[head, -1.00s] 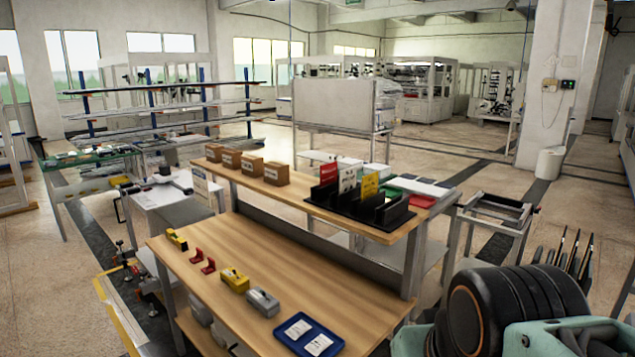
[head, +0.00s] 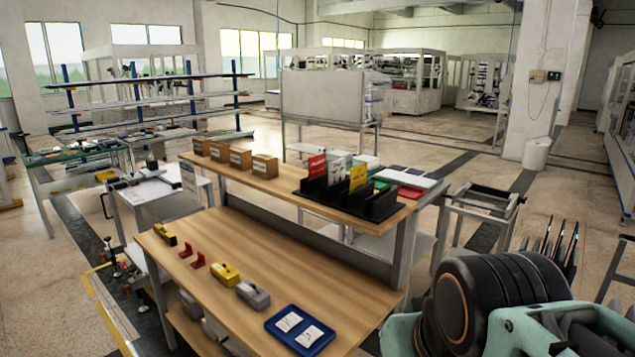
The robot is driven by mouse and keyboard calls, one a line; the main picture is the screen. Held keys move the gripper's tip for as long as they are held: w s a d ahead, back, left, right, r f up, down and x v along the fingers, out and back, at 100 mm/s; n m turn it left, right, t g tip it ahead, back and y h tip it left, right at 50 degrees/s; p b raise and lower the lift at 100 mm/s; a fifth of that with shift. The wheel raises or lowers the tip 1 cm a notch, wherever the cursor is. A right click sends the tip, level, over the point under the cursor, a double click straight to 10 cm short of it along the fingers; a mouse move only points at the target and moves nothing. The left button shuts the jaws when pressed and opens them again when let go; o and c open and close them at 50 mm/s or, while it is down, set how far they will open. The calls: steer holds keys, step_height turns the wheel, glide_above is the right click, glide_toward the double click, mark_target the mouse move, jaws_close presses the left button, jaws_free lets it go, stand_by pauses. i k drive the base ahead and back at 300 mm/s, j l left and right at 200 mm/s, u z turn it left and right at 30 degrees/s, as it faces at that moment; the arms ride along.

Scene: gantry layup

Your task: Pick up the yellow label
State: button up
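The yellow label (head: 358,177) stands upright in the black slotted holder (head: 383,208) on the raised shelf of the wooden workbench. A grey-white label (head: 337,168) and a red label (head: 317,165) stand to its left in the same holder. The lower part of the yellow label is hidden by the holder. Part of my arm shows large at the lower right, in front of the bench's right end.
Several small brown boxes (head: 228,154) line the shelf's left part. The lower bench top (head: 225,240) holds a yellow tool (head: 225,274), a grey tool (head: 253,295) and a blue tray (head: 300,330) with two white cards. A metal frame stand (head: 480,205) is to the right.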

mark_target(359, 173)
steer(key=k+j+z, duration=0.1)
steer(key=i+j+z, duration=0.3)
steer(key=j, duration=0.35)
steer(key=i+j+z, duration=0.15)
steer(key=j, duration=0.25)
steer(key=i+j+z, duration=0.15)
steer(key=j, duration=0.25)
steer(key=i+j+z, duration=0.15)
steer(key=j, duration=0.25)
steer(key=i+j+z, duration=0.15)
steer(key=j, duration=0.25)
steer(key=i, duration=0.05)
